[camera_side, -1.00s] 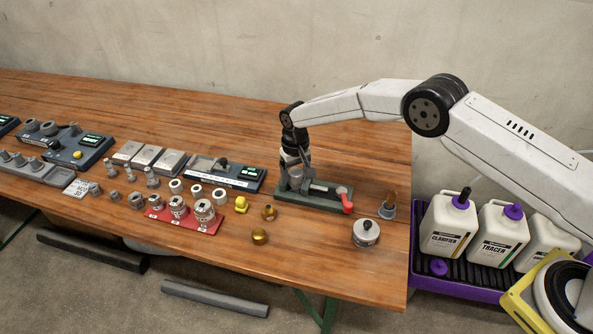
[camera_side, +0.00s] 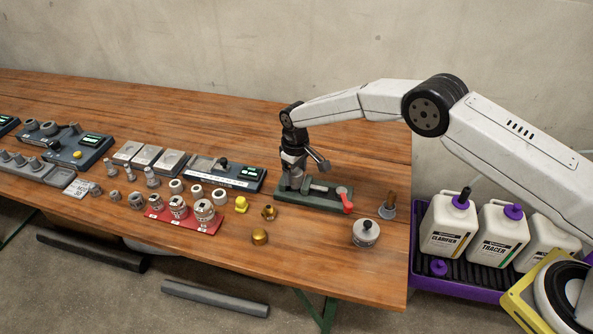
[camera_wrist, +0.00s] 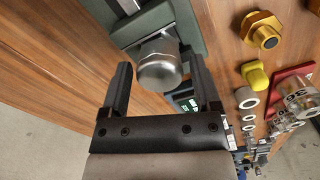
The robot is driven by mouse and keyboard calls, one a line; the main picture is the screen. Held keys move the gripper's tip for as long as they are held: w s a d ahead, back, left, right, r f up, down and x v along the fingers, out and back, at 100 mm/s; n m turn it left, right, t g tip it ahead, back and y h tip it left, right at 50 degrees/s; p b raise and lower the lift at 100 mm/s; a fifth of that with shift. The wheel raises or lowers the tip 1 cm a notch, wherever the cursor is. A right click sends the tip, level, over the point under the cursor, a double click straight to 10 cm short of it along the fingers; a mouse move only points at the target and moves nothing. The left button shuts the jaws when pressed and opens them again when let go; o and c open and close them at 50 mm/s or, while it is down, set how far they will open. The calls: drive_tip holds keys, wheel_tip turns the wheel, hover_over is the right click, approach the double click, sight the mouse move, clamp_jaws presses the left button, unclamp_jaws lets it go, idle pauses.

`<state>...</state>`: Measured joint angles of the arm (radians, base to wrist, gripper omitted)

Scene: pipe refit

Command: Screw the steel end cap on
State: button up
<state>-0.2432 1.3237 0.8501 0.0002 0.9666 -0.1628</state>
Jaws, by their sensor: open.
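The steel end cap (camera_wrist: 160,72) is a smooth silver cylinder at the end of the fitting held in the green vise-like fixture (camera_side: 316,199). It sits between my fingers in the wrist view, with visible gaps on both sides. How far it is threaded on cannot be seen. My gripper (camera_side: 307,168) is above the left end of the fixture in the side view. In the wrist view my gripper (camera_wrist: 160,75) is open, its black fingers on either side of the cap. The fixture's red-tipped handle (camera_side: 347,206) is at its right end.
Brass fittings (camera_side: 269,212) and a yellow plug (camera_side: 241,204) lie left of the fixture, near a red tray (camera_side: 208,226) of labelled parts. A round lidded metal pot (camera_side: 366,234) and a brown-handled tool (camera_side: 388,208) stand to the right. Wood behind the fixture is bare.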

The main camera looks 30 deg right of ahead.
drive_tip(key=shift+n, duration=0.5)
idle(0.4)
clamp_jaws()
idle(0.4)
drive_tip(key=m, duration=0.3)
drive_tip(key=shift+m, duration=1.6)
drive_tip(key=shift+m, duration=0.3)
